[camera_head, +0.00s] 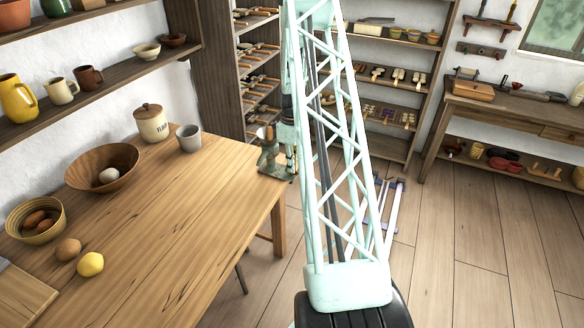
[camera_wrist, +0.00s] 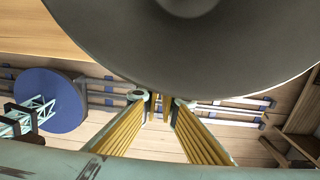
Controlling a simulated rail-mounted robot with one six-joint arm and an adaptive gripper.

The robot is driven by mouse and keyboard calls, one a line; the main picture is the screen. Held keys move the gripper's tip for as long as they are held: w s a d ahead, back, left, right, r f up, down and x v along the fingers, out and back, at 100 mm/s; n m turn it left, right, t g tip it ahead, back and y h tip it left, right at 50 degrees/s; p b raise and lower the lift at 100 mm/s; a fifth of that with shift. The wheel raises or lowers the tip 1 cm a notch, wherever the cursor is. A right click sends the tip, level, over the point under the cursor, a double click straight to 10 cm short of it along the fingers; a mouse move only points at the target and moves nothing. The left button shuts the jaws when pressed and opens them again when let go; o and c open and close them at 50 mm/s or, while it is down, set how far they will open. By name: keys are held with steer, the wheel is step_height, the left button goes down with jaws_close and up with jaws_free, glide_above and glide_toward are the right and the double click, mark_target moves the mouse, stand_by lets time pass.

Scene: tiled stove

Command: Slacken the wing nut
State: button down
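My gripper (camera_wrist: 160,101) shows in the wrist view with two fingers lined with ribbed yellow pads. Their tips stand apart with a gap between them, and I see nothing clearly held. A large dark grey round body (camera_wrist: 190,45) fills the top of the wrist view, close to the camera; I cannot tell what it is. In the head view a weathered grey-green mechanism (camera_head: 276,160) shows at the far right corner of the wooden table (camera_head: 190,230), partly beside my lattice arm. I cannot make out the wing nut in either view.
The table holds a wooden bowl (camera_head: 103,168), a flour jar (camera_head: 150,122), a grey cup (camera_head: 188,138), a basket (camera_head: 36,218) and a lemon (camera_head: 90,264). Shelves (camera_head: 395,85) and a workbench (camera_head: 510,110) stand behind. Floor at the right is clear.

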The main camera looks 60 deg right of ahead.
steer(key=shift+n, duration=0.4)
steer(key=shift+n+b, duration=0.7)
steer(key=shift+n, duration=1.3)
steer(key=c, duration=3.4)
jaws_free()
steer(key=o, duration=0.5)
steer(key=shift+r, duration=0.1)
steer(key=shift+r, duration=5.9)
